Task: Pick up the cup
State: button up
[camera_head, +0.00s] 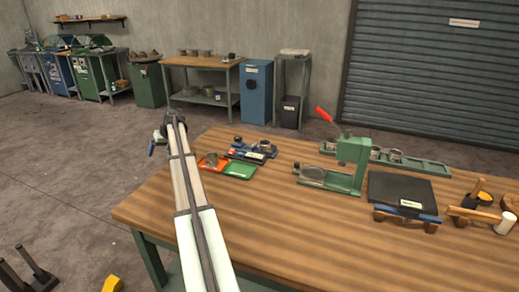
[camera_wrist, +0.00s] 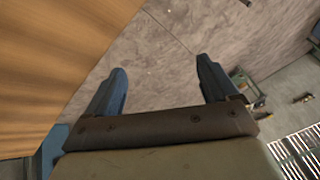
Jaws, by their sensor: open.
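A small grey metal cup (camera_head: 211,159) stands on a red tray (camera_head: 203,166) at the left part of the wooden table. More grey cups (camera_head: 395,155) sit in a green rack at the table's back right; I cannot tell which cup the task means. My gripper (camera_head: 158,136) is beyond the table's left edge, to the left of the red tray and apart from it. In the wrist view my gripper (camera_wrist: 162,66) is open and empty, with bare floor between its blue fingers. No cup shows in the wrist view.
A green tray (camera_head: 240,171) lies beside the red one, with small dark and blue items (camera_head: 252,151) behind. A green press with a red lever (camera_head: 352,165) stands mid-table, with a black plate (camera_head: 402,192) to its right. The table's front is clear.

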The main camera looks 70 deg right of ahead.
jog(key=s+d+r+m+g, duration=0.15)
jog(key=s+d+r, duration=0.5)
jog(key=s, duration=0.75)
jog(key=s+d+r+m+g, duration=0.1)
jog(key=s+d+r+g, duration=0.25)
jog(key=s+d, duration=0.75)
jog(key=s+d+r+m+g, duration=0.1)
jog(key=s+d+r, duration=0.4)
jog(key=s, duration=1.1)
send_near(265, 147)
jog(key=d+f, duration=0.2)
jog(key=shift+n, duration=0.25)
jog(key=shift+w+d+f, duration=0.1)
jog(key=shift+w+f, duration=0.05)
jog(key=shift+f, duration=0.8)
jog(key=shift+w+a+f, duration=0.1)
jog(key=shift+w+f, duration=0.1)
jog(key=shift+f, duration=0.75)
jog(key=shift+w+d+f, duration=0.1)
jog(key=shift+w+f, duration=0.05)
jog(key=shift+f, duration=0.8)
jog(key=c, duration=1.2)
